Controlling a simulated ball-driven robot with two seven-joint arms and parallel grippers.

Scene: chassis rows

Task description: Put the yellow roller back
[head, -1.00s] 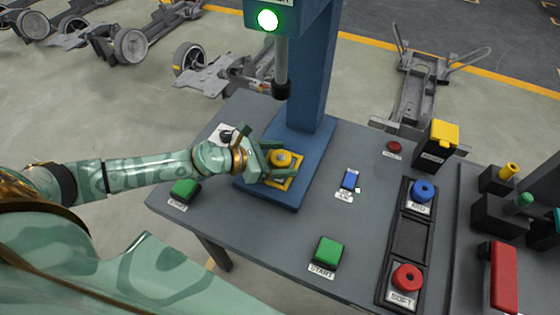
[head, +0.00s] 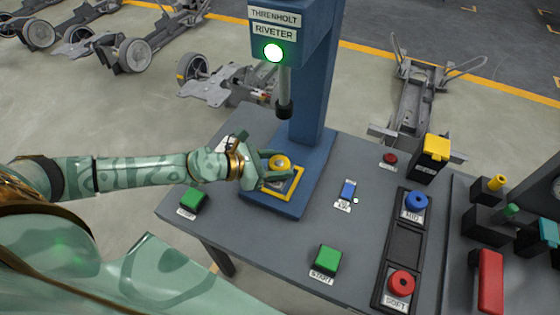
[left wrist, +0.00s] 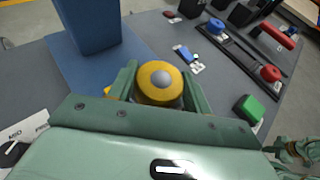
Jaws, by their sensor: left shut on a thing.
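The yellow roller (head: 279,163), a thick yellow disc with a grey centre, is between the fingers of my left gripper (head: 267,170). The gripper is shut on it. In the left wrist view the roller (left wrist: 159,83) sits upright between the two green fingers. It appears slightly above a yellow square frame (head: 290,196) on the blue riveter base (head: 262,204). A black rack (head: 384,283) at the right holds a blue roller (head: 416,201) at MID and a red roller (head: 403,283) at SOFT. Its middle place (head: 404,243) is empty.
The riveter's dark ram (head: 284,108) hangs above the base, with its blue column (head: 314,100) behind. Green buttons (head: 326,258) (head: 194,199), a small blue switch (head: 348,190) and a yellow-topped black box (head: 432,165) stand on the grey table. The table between base and rack is mostly clear.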

